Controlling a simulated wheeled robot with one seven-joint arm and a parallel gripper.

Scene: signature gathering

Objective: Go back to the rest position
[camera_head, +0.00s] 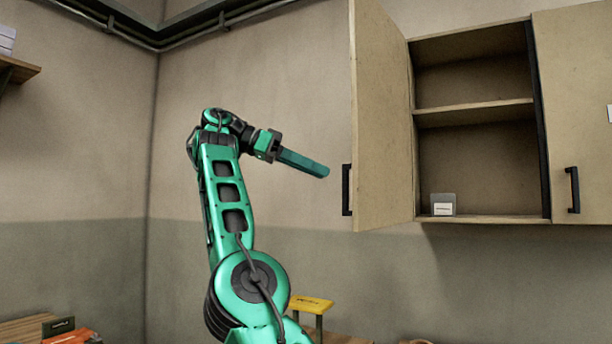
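My gripper (304,164) is at the end of my raised green arm, left of the open cabinet door (383,120). Its green fingers point right and slightly down toward the black door handle (347,190). A small gap of wall shows between the fingertips and the handle. The fingers appear side-on as one bar, so I cannot tell whether they are open or shut. No object shows at the fingertips.
The wall cabinet (475,112) stands open, with a small grey labelled item (443,204) on its bottom shelf. Its right door (580,115) is shut. Below are a yellow-topped stand (311,304) and an orange object (70,337). A wall shelf (18,70) is upper left.

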